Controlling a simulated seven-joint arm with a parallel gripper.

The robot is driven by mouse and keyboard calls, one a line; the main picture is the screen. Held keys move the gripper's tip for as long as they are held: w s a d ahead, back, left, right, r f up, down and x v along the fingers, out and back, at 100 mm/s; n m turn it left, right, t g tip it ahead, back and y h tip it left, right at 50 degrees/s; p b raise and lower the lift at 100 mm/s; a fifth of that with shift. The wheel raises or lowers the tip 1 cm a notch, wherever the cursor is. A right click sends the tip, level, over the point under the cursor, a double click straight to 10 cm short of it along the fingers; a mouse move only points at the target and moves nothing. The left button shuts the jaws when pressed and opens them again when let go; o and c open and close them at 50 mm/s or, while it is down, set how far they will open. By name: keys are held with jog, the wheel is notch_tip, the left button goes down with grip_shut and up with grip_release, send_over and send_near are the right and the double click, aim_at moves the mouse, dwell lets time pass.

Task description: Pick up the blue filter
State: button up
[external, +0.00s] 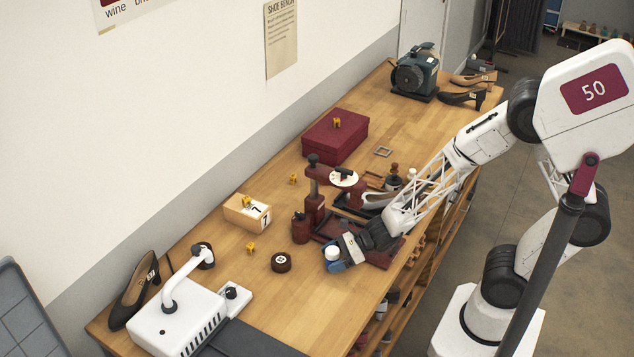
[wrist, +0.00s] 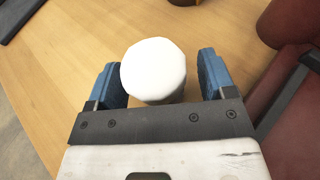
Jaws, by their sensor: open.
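No separate blue filter can be made out; the blue near my gripper looks like its finger pads. My gripper (wrist: 162,75) is open, with a blue-padded finger on each side of a round, white-topped thing (wrist: 155,68). This thing looks like a short cylinder or jar with a greyish side, and its lower part is hidden by the gripper. In the external view its white top (external: 331,252) shows at my gripper (external: 338,262), low over the wooden bench. The left finger looks close to its side; whether either finger touches it I cannot tell.
A dark red press (external: 316,200) stands just behind my gripper, its base close on the right in the wrist view. A dark round tin (external: 281,263) lies to the left, with a wooden box (external: 246,213) beyond. The bench (external: 300,295) is clear toward its front edge.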

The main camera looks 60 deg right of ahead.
aim_at(330, 249)
jog(key=shift+c, duration=0.2)
jog(key=c, duration=1)
jog(key=shift+o, duration=0.2)
jog(key=shift+r, duration=0.1)
jog(key=shift+r, duration=0.8)
notch_tip(330, 249, up, 2)
jog(key=shift+r, duration=0.1)
jog(key=s+d, duration=0.1)
jog(key=s, duration=0.4)
jog(key=s+d, duration=0.2)
jog(key=s, duration=0.3)
jog(key=s+d+r, duration=0.1)
jog(key=s+d, duration=0.1)
jog(key=s, duration=0.3)
jog(key=shift+s, duration=0.1)
